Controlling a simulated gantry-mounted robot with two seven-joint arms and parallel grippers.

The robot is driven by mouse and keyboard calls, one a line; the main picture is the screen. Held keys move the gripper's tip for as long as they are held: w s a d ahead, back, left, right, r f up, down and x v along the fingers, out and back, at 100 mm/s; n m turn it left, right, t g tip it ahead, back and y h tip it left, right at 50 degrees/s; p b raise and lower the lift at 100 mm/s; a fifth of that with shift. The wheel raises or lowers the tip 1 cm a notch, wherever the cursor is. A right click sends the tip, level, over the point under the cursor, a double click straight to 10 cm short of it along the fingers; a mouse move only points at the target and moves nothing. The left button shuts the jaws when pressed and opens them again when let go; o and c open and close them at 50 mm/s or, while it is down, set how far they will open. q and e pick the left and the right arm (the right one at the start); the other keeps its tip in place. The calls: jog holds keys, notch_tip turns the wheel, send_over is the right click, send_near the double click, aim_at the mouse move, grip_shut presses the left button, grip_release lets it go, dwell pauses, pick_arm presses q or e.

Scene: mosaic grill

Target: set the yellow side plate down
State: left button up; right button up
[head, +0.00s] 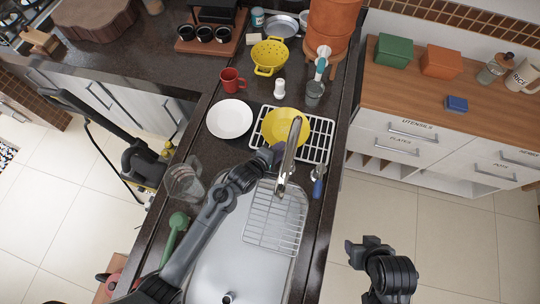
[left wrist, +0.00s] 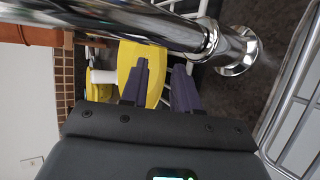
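The yellow side plate (head: 283,125) lies on a white wire rack (head: 321,139) on the dark counter, behind the sink. In the left wrist view the plate (left wrist: 136,60) shows beyond the fingers, partly hidden by the faucet and one finger. My left gripper (head: 272,155) is at the plate's near edge, beside the faucet. Its two dark fingers (left wrist: 163,84) stand apart with a gap between them; I cannot tell whether they touch the plate. My right gripper (head: 360,252) is over the floor at the lower right, away from the counter; its fingers are unclear.
The chrome faucet (head: 290,155) stands close to my left gripper. A white plate (head: 229,119) lies left of the rack. A red mug (head: 232,80), a white shaker (head: 279,88), a grey cup (head: 314,93) and a yellow colander (head: 269,56) stand behind. A wire grid (head: 273,220) lies over the sink.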

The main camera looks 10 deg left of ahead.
pick_arm(q)
jog(key=s+a+r+m+g+y, duration=0.2)
jog(key=s+a+m, duration=0.3)
jog(key=s, duration=0.3)
jog(key=s+a+r+m+g+y, duration=0.2)
jog(key=s+a+m, duration=0.4)
jog(key=s, duration=0.3)
jog(key=s+a+r+m+g+y+p, duration=0.1)
jog(key=s+a+r+m+g, duration=0.2)
jog(key=s, duration=0.6)
jog(key=a+r+m, duration=0.1)
jog(key=a+m, duration=0.1)
jog(key=shift+s+a+r+m+y, duration=0.2)
jog(key=shift+a+r+m+y, duration=0.15)
jog(key=shift+a+m+y, duration=0.05)
pick_arm(e)
jog(key=shift+a+r, duration=0.1)
jog(key=shift+r, duration=0.45)
